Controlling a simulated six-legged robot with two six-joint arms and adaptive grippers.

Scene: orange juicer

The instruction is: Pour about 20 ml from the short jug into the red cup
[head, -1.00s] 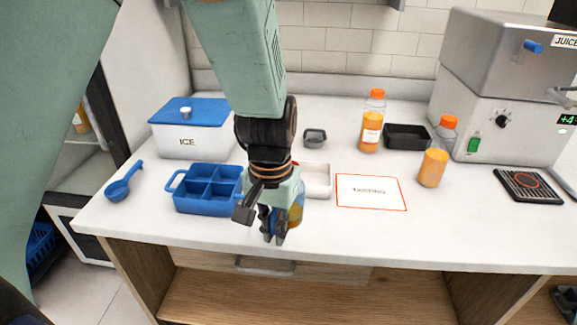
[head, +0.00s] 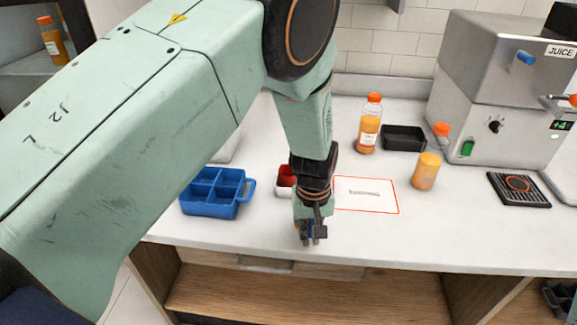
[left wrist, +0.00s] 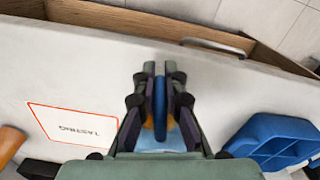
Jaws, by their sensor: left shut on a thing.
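My left gripper (head: 312,238) is near the front edge of the counter. It also shows in the left wrist view (left wrist: 161,80), where its fingers are shut on the upright blue handle (left wrist: 160,105) of the short jug. Orange content and a pale bluish body show behind the fingers. In the head view the jug is almost wholly hidden by the gripper; I cannot tell its height above the counter. The red cup (head: 286,175) shows just left of my left wrist, at the small white tray (head: 286,192), partly hidden by the arm. My right gripper is not in view.
A blue divided caddy (head: 212,208) stands left of the gripper. A flat "TASTING" mat (head: 375,205) lies to the right. Farther right are an orange-filled container (head: 427,172), an orange-capped bottle (head: 369,132), a black tray (head: 403,137) and the juicer (head: 465,130).

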